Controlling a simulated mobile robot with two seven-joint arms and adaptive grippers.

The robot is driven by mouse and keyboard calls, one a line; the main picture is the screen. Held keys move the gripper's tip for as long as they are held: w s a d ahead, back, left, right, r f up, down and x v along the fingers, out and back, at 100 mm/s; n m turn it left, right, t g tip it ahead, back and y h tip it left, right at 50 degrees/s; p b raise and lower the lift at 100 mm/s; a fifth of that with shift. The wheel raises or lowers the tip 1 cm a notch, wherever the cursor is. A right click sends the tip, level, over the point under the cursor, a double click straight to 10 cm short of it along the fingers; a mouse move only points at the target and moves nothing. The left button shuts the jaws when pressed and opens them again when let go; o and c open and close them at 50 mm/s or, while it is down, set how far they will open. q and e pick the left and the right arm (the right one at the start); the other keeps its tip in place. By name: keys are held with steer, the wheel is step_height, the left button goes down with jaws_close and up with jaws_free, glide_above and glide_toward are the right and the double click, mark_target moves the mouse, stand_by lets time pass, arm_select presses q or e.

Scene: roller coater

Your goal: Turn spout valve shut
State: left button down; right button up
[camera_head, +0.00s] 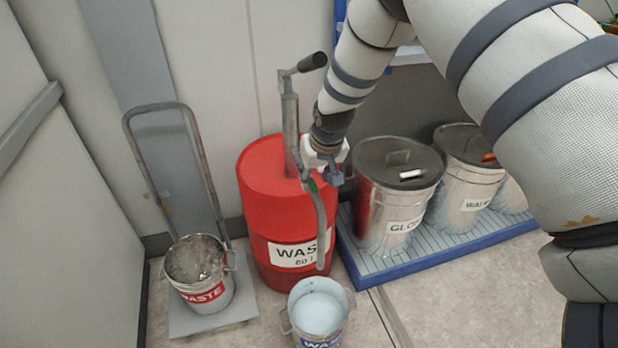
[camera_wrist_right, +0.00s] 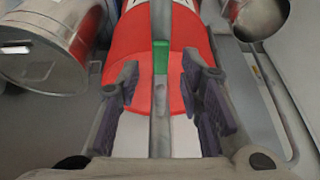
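The red waste drum (camera_head: 262,195) carries a grey hand pump (camera_head: 291,120) with a dark-gripped crank. A grey spout (camera_head: 321,225) curves down from the pump toward a bucket of pale blue liquid (camera_head: 318,312). The spout valve's small green handle (camera_head: 313,185) sits near the top of the spout. My right gripper (camera_head: 325,175) is beside it. In the right wrist view the right gripper (camera_wrist_right: 161,80) is open, and the green handle (camera_wrist_right: 160,56) stands upright around its fingertip gap. Contact cannot be told. My left gripper is not in view.
A waste bucket (camera_head: 203,272) stands on a grey hand cart (camera_head: 215,318) at left. Lidded metal bins (camera_head: 395,205) stand on a blue-edged pallet (camera_head: 445,262) at right. A wall is close behind the drum. Floor is clear at the front right.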

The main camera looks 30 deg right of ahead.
mark_target(313, 185)
steer(key=shift+x, duration=1.15)
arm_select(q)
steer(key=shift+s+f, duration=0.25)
arm_select(e)
steer(key=shift+w, duration=0.1)
steer(key=shift+r, duration=0.1)
jaws_close()
